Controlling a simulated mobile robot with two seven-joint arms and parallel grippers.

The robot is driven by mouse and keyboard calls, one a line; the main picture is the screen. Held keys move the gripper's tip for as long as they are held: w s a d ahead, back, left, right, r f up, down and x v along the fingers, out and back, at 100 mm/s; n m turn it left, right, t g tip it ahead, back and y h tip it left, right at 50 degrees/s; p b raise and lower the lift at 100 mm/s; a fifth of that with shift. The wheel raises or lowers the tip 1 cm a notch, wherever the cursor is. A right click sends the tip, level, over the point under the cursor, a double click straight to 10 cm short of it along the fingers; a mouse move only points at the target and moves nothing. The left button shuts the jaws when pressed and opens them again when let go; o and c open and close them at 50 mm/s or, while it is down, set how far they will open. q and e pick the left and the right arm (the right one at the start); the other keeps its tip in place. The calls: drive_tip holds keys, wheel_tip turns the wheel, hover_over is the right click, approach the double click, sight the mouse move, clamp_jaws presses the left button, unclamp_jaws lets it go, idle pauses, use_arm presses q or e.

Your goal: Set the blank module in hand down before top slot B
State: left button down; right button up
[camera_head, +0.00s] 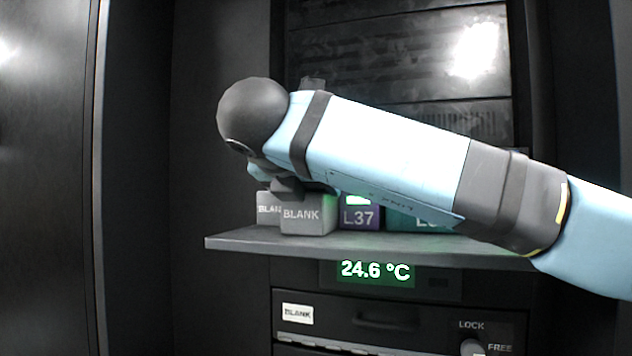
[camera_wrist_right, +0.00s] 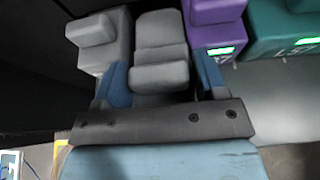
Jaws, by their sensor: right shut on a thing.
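My right gripper (camera_wrist_right: 162,80) is shut on a grey blank module (camera_wrist_right: 160,52), with one blue finger on each side of it. In the head view this module (camera_head: 307,216), labelled BLANK, is upright at the front of the shelf (camera_head: 245,241), below my wrist. I cannot tell whether its base touches the shelf. A second grey BLANK module (camera_head: 268,208) stands just left of it and shows in the wrist view too (camera_wrist_right: 100,42). No marking for top slot B is readable; my right arm hides part of the rack. My left gripper is not in view.
A purple module (camera_head: 360,217) labelled L37 stands close to the right of the held module. A teal module (camera_head: 405,219) stands further right, partly behind my arm. The shelf's left end is bare. A 24.6 °C display (camera_head: 375,270) and a panel with a LOCK/FREE knob (camera_head: 474,347) are below.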

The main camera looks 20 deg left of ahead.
drive_tip(key=shift+s+a, duration=0.3)
drive_tip(key=shift+a, duration=0.2)
drive_tip(key=shift+f+b, duration=0.15)
drive_tip(key=shift+b, duration=0.15)
drive_tip(key=o, duration=0.8)
drive_tip(key=shift+o, duration=0.8)
drive_tip(key=shift+w+d, duration=0.15)
drive_tip(key=shift+d, duration=0.05)
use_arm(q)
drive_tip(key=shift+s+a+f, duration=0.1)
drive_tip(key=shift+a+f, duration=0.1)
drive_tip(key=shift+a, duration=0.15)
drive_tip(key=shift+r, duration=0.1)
use_arm(e)
drive_tip(key=shift+r, duration=0.2)
